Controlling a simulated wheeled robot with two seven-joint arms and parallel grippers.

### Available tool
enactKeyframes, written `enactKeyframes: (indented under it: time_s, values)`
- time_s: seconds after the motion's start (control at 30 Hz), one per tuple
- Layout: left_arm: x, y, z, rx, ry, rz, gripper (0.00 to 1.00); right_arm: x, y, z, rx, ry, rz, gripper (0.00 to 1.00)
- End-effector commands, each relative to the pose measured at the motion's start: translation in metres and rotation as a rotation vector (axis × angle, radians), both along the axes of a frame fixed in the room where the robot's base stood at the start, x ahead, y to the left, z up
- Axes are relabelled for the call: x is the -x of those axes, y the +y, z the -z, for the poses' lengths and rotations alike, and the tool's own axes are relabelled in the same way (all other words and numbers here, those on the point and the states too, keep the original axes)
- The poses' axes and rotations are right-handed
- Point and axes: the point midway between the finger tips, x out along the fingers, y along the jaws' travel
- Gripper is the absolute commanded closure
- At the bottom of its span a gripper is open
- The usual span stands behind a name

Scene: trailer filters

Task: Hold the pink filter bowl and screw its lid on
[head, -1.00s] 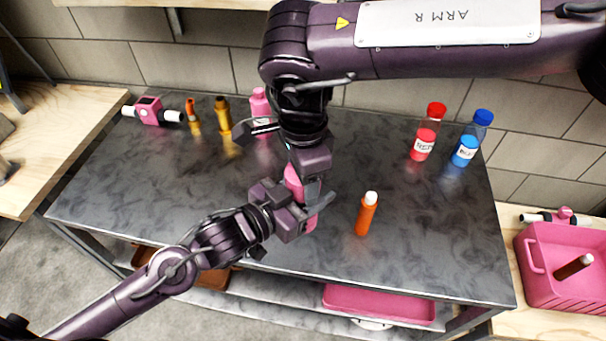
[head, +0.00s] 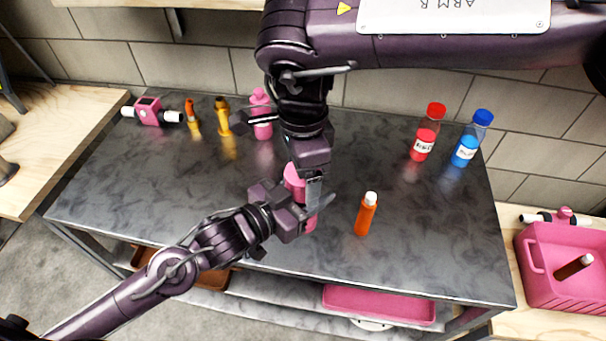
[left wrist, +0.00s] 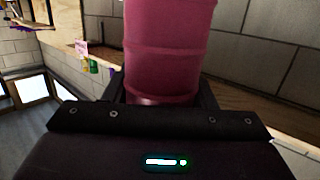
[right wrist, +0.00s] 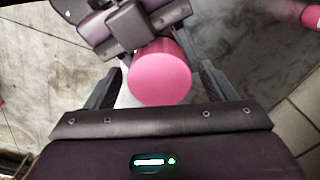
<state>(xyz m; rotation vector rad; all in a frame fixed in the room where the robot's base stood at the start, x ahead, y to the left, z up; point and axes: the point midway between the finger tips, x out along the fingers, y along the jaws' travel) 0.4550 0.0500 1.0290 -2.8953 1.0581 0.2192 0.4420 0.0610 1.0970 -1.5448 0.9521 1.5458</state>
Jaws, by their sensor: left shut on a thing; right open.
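The pink filter bowl (head: 311,223) is upright, held above the worktop by my left gripper (head: 306,208), which is shut around it. In the left wrist view the pink body (left wrist: 167,45) fills the space between the fingers, with ridges around it. My right gripper (head: 303,187) is open at the upper end of the pink piece. In the right wrist view a round, flat pink top (right wrist: 160,80) lies between its spread fingers, with gaps on both sides. I cannot tell where the lid meets the bowl, since the grippers hide much of it.
An orange bottle with a white cap (head: 366,213) stands close to the right. A red bottle (head: 424,145) and a blue bottle (head: 466,150) stand at the back right. A pink bottle (head: 261,115) stands behind my right gripper. The worktop's front left (head: 120,200) is clear.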

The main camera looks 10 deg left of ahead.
Motion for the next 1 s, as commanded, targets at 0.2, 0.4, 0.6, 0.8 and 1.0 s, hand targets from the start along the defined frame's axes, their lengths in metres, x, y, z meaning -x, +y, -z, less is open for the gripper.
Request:
enactKeyframes:
  time_s: [0.2,0.4,0.6,0.8,1.0]
  values:
    - [0.0,0.0,-0.001,0.001,-0.002,0.0,1.0,0.0,0.0,-0.028,-0.001,-0.002,0.0,0.23]
    - [0.0,0.0,-0.001,0.001,-0.002,0.0,1.0,0.0,0.0,-0.029,0.0,0.0,0.0,0.23]
    - [0.0,0.0,-0.001,0.001,-0.002,0.0,1.0,-0.001,0.0,-0.039,0.0,-0.006,-0.065,0.26]
    - [0.0,0.0,-0.001,0.001,-0.002,0.0,1.0,0.0,0.0,-0.061,0.001,-0.004,-0.251,0.26]
    - [0.0,0.0,-0.001,0.001,-0.002,0.0,1.0,0.0,0.0,-0.064,-0.001,0.001,-0.287,0.26]
